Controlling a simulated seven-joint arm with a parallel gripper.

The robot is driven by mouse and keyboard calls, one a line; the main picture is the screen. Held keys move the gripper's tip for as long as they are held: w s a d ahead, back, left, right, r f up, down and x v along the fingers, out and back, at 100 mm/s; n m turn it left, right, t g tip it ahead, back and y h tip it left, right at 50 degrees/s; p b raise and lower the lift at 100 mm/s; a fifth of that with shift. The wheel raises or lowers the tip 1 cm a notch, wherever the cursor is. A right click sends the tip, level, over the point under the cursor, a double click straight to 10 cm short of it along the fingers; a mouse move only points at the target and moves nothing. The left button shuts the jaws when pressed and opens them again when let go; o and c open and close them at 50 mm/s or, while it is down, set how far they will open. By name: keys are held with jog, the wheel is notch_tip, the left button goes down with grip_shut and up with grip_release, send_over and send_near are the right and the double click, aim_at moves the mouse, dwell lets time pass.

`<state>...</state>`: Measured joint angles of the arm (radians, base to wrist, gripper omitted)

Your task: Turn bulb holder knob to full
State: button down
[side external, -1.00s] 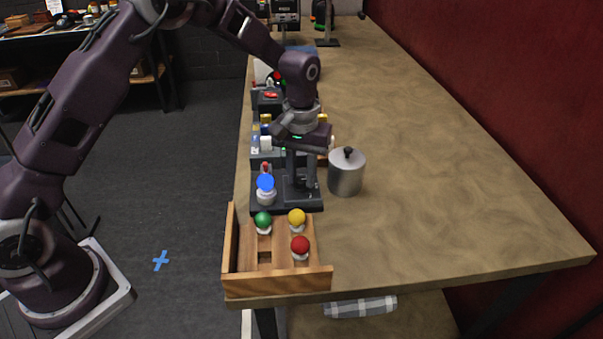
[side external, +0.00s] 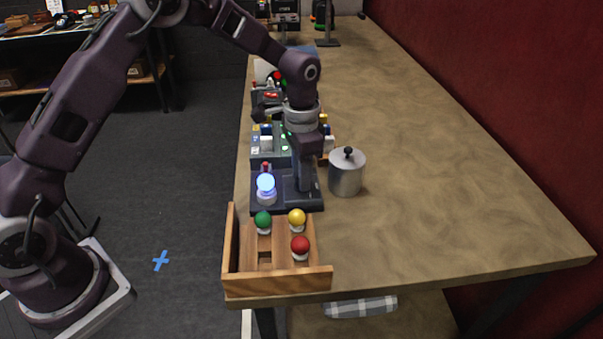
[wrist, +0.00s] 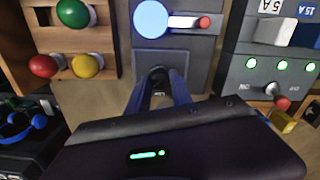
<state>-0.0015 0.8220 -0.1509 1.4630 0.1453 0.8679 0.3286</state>
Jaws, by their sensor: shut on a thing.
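The bulb holder (side external: 258,206) is a dark base near the table's left edge. A blue bulb (side external: 266,184) stands upright in it and glows; its bright round top also shows in the wrist view (wrist: 150,18). My gripper (side external: 305,186) points down over the right end of the holder. In the wrist view its two fingers (wrist: 160,82) are shut on the dark knob (wrist: 157,74). The fingers and the gripper body hide most of the knob, so its marking cannot be read. A small red-tipped switch (wrist: 203,22) sits beside the bulb on the holder.
A wooden rack (side external: 280,284) in front of the holder carries a green bulb (side external: 263,219), a yellow bulb (side external: 297,217) and a red bulb (side external: 300,245). A metal lidded pot (side external: 346,173) stands close to the right. A switch panel (wrist: 262,75) lies behind. The table's right side is clear.

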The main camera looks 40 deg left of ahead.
jog(key=shift+w+r+m, duration=0.1)
jog(key=shift+m, duration=0.9)
jog(key=c, duration=1.1)
grip_release()
jog(key=shift+c, duration=0.2)
notch_tip(320, 180, up, 6)
jog(key=shift+r, duration=0.5)
